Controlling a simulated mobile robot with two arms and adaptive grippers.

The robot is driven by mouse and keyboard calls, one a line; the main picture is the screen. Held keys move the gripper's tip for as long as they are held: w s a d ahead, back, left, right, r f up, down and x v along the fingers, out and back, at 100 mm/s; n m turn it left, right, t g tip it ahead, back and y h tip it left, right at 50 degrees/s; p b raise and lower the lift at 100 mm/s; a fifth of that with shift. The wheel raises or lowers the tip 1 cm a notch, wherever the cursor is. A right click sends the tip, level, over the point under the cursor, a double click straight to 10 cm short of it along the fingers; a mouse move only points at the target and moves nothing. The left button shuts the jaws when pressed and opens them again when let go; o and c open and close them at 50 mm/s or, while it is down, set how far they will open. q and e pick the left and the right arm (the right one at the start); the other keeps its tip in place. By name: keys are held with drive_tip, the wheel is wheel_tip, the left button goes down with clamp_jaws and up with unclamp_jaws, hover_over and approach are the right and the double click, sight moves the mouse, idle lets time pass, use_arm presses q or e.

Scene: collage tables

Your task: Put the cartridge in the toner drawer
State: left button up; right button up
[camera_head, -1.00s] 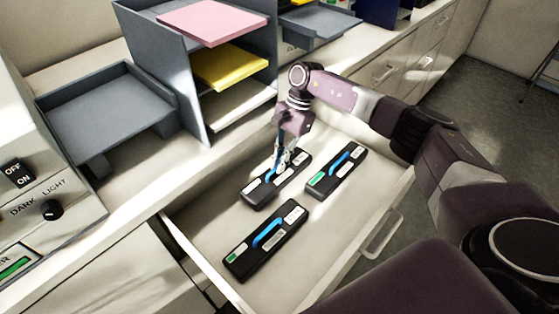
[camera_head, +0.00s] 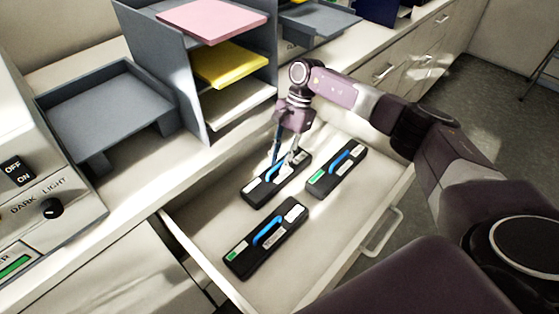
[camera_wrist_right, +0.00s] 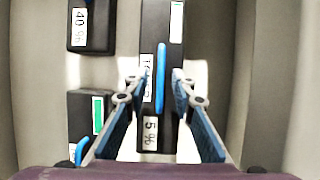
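The open toner drawer (camera_head: 340,228) holds three black cartridges with blue handles. One cartridge (camera_head: 262,190) lies flat at the back left, below my right gripper (camera_head: 285,160). That gripper is open, with its fingertips apart on either side of the handle. In the right wrist view, the same cartridge (camera_wrist_right: 150,30) has its blue handle (camera_wrist_right: 161,75) between the separated fingers, with a "5 %" label at the near end. A second cartridge (camera_head: 337,170) lies to its right, and a third (camera_head: 253,258) lies nearer the front. My left gripper is not in view.
A grey paper tray (camera_head: 105,110) and a shelf with pink (camera_head: 212,20) and yellow sheets (camera_head: 230,68) stand on the counter behind. A machine with a knob (camera_head: 52,208) is at the left. The drawer's front right part is clear.

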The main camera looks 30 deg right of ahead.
drive_tip(key=b+v, duration=0.2)
drive_tip(key=v, duration=0.9)
drive_tip(key=shift+r+b, duration=0.3)
drive_tip(key=shift+b, duration=0.05)
